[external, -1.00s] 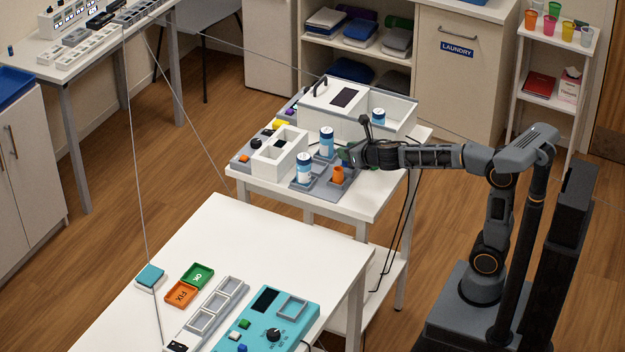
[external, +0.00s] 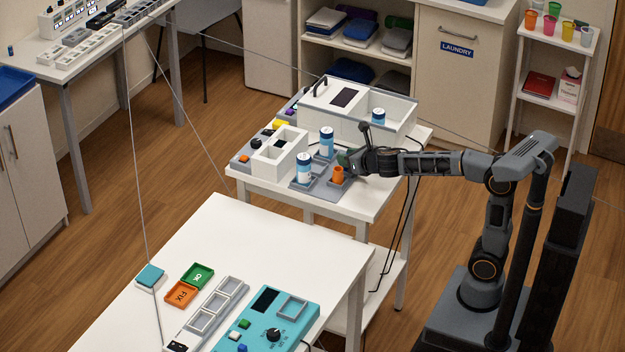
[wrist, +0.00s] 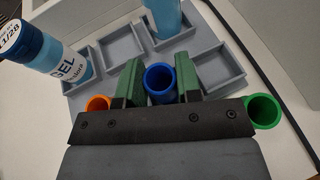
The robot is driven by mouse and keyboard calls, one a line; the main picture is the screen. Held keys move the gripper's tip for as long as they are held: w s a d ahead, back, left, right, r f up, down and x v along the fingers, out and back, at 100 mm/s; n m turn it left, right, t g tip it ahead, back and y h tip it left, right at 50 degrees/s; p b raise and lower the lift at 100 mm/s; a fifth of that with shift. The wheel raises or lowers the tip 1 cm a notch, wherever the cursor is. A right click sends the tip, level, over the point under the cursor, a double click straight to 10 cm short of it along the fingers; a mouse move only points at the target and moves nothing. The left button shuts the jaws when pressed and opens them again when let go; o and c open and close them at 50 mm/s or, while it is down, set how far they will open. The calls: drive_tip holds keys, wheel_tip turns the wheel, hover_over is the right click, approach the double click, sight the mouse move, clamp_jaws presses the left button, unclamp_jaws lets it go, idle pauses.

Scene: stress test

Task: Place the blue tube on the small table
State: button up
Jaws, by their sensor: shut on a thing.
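In the wrist view the blue tube (wrist: 160,82) is between the green finger pads of my gripper (wrist: 159,85), which is shut on it. Its open end faces the camera; I cannot tell whether its lower end touches the grey tray (wrist: 217,68). An orange tube (wrist: 97,104) is just left of the fingers and a green tube (wrist: 263,110) just right. In the external view my gripper (external: 346,160) is low over the right side of a white table (external: 368,208), beside the orange tube (external: 338,175). The blue tube is not discernible there.
Blue-and-white bottles (external: 304,168) stand in the tray, left of my gripper. A white slotted box (external: 272,158) and a larger white machine (external: 340,105) are on the same table. A bigger white table (external: 235,235) stands in front, with bare space at its back. Thin cables cross the room.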

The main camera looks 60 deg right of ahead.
drive_tip(key=shift+f, duration=0.15)
drive_tip(key=o, duration=1)
drive_tip(key=shift+o, duration=0.2)
